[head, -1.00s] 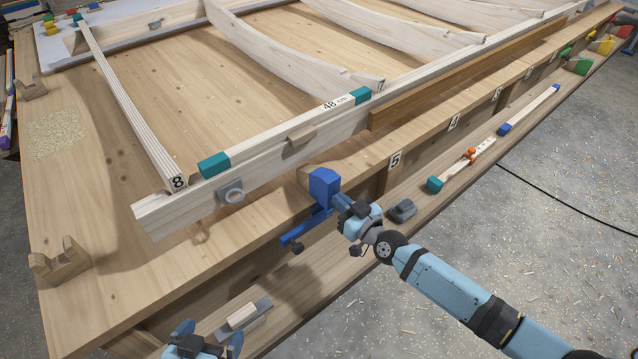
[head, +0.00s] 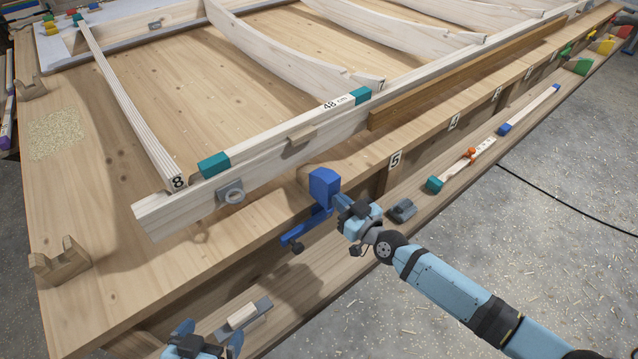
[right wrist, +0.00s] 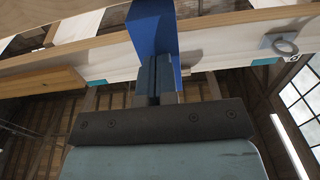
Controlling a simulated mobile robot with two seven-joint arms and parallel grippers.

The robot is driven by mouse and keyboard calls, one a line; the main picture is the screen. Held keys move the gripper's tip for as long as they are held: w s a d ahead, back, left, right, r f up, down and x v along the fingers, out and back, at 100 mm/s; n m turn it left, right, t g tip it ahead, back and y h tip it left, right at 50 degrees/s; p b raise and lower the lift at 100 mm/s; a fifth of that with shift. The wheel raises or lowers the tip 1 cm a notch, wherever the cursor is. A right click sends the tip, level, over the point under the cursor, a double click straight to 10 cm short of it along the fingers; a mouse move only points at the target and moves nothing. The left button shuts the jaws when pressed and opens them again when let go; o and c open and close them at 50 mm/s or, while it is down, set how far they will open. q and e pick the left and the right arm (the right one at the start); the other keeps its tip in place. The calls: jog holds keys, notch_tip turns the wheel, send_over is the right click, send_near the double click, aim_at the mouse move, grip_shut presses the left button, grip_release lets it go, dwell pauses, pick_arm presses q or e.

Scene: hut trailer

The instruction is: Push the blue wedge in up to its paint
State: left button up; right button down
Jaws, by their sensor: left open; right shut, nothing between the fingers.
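A blue block (head: 324,186), which I take for the blue wedge, stands at the near edge of the bench, below the pale beam (head: 270,160). A bare wood piece (head: 304,175) shows just behind it; I cannot tell if they are one. A blue bar with a dark knob (head: 297,247) runs down-left from it. My right gripper (head: 340,203) is shut and empty, its tips at the block's near side. In the right wrist view the shut fingers (right wrist: 153,82) overlap the blue block (right wrist: 150,28); contact is unclear. My left gripper (head: 202,338) is open at the bottom edge, partly cut off.
A lower ledge (head: 340,265) runs along the bench front. It holds a grey block (head: 402,210), a teal-ended stick (head: 460,168), a blue-ended stick (head: 530,108) and a wood block on a grey plate (head: 243,315). Curved ribs join the beam behind.

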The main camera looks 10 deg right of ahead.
aim_at(335, 182)
jog(key=shift+w, duration=0.1)
jog(key=shift+b+x, duration=0.5)
jog(key=shift+x, duration=1.5)
jog(key=s+r+p, duration=0.1)
jog(key=s+d+r+p, duration=0.1)
jog(key=p, duration=0.1)
jog(key=shift+s+d, duration=0.25)
jog(key=shift+d, duration=0.05)
jog(key=s+r+p, duration=0.1)
jog(key=d+r+p, duration=0.1)
jog(key=r+p, duration=0.1)
jog(key=shift+s, duration=0.35)
jog(key=shift+d, duration=0.1)
